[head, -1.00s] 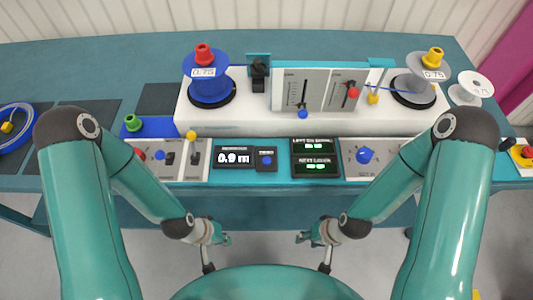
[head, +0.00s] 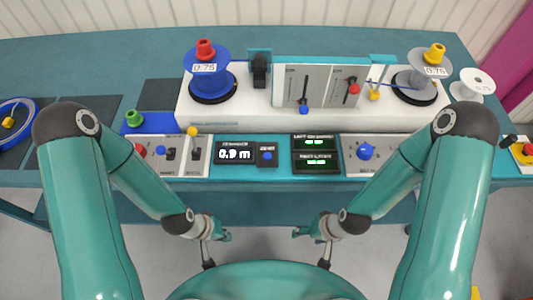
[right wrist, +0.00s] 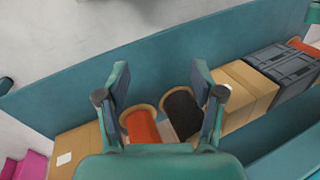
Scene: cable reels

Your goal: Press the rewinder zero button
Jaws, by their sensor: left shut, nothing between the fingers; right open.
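The rewinder's length display (head: 234,153) is on the front panel of the bench and shows a small reading in metres. The zero button (head: 267,156) is a blue round button on a dark plate just right of that display. My left gripper (head: 226,236) is shut and empty, low in front of the bench and apart from the button. My right gripper (head: 296,232) is open and empty, also in front of the bench. In the right wrist view its two fingers (right wrist: 165,90) are spread, with nothing between them. Nothing covers the button.
A blue reel (head: 210,80) and a grey reel (head: 416,84) stand on the white machine (head: 240,113). Green-lit displays (head: 315,153) and a blue knob (head: 365,152) sit right of the button. The right wrist view shows boxes (right wrist: 246,92) and spools (right wrist: 141,126) below.

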